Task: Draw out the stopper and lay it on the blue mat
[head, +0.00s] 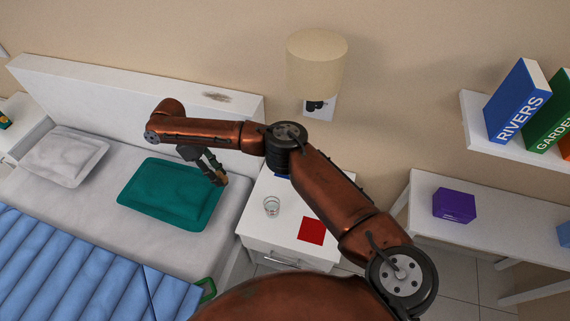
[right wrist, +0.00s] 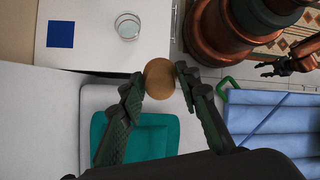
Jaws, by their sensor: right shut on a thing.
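My right gripper (head: 218,177) is shut on a round brown stopper (right wrist: 160,79), held between its fingertips. In the head view the stopper (head: 223,181) is small and partly hidden by the fingers, in the air over the bed's green pillow side. A clear glass vessel (head: 271,206) stands on the white nightstand, apart from the stopper; its open top shows in the right wrist view (right wrist: 127,26). The blue mat (right wrist: 60,34) lies flat and bare on the nightstand; in the head view my arm hides most of it. My left gripper (right wrist: 272,68) shows small at the right wrist view's edge, its fingers apart.
A red mat (head: 311,230) lies at the front of the nightstand (head: 258,226). The bed with a green pillow (head: 165,193) is to the left. A lamp (head: 316,65) hangs on the wall behind. A purple box (head: 454,206) stands on a desk to the right.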

